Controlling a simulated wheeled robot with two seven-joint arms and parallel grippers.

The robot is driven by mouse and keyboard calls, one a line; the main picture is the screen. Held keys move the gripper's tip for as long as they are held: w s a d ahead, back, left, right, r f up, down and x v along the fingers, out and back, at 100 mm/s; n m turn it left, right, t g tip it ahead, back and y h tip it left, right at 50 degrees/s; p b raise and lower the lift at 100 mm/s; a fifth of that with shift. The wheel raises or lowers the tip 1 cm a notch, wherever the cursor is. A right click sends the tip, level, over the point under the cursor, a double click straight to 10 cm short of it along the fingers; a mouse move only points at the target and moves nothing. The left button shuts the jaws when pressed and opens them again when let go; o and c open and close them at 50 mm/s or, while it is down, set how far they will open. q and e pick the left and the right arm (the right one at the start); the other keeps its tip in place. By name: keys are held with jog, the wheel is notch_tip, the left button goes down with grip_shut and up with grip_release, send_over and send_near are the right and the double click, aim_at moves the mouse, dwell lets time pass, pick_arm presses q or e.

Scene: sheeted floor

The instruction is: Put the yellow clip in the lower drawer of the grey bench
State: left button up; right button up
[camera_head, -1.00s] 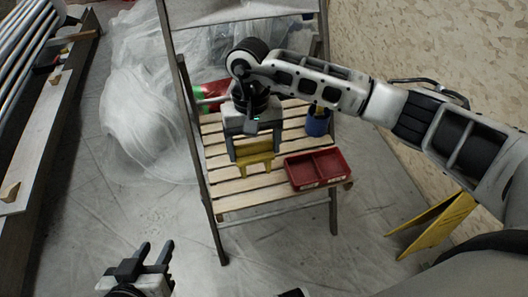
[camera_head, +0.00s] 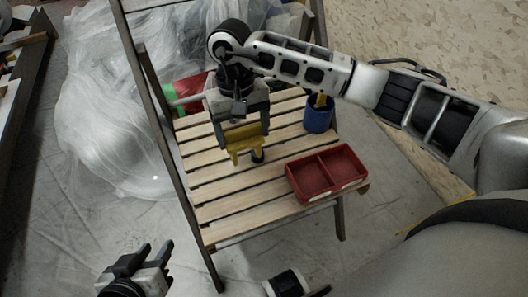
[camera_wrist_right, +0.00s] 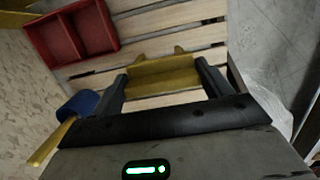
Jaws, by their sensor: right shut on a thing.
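The yellow clip (camera_head: 246,137) is held between the fingers of my right gripper (camera_head: 242,132), over the slatted wooden seat (camera_head: 245,204) of a folding chair. In the right wrist view the clip (camera_wrist_right: 163,76) spans the gap between both fingers of this gripper (camera_wrist_right: 160,82), its two prongs pointing away. Whether the clip touches the slats is hard to tell. My left gripper (camera_head: 155,249) is at the lower left, low in the picture, its fingers apart and empty. I see no grey bench and no drawer in these views.
A red two-compartment tray (camera_head: 291,184) sits at the seat's right front corner. A blue cup (camera_head: 318,119) holding something yellow stands behind it. A small dark object (camera_head: 258,156) is beside the clip. Clear plastic sheeting (camera_head: 105,130) lies left of the chair.

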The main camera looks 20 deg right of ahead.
aim_at(261, 137)
jog(key=d+f, duration=0.1)
jog(key=s+d+f, duration=0.1)
jog(key=f, duration=0.1)
jog(key=d+f, duration=0.1)
jog(key=f, duration=0.1)
jog(key=shift+s+d, duration=0.15)
jog(key=shift+d, duration=0.2)
jog(key=f, duration=0.2)
jog(key=f+b, duration=0.1)
jog(key=shift+s+d+f, duration=0.15)
jog(key=shift+d, duration=0.1)
jog(key=shift+f, duration=0.25)
jog(key=shift+f+b, duration=0.2)
jog(key=shift+b, duration=0.1)
jog(key=o, duration=1.1)
jog(key=shift+r, duration=0.1)
jog(key=shift+c, duration=0.2)
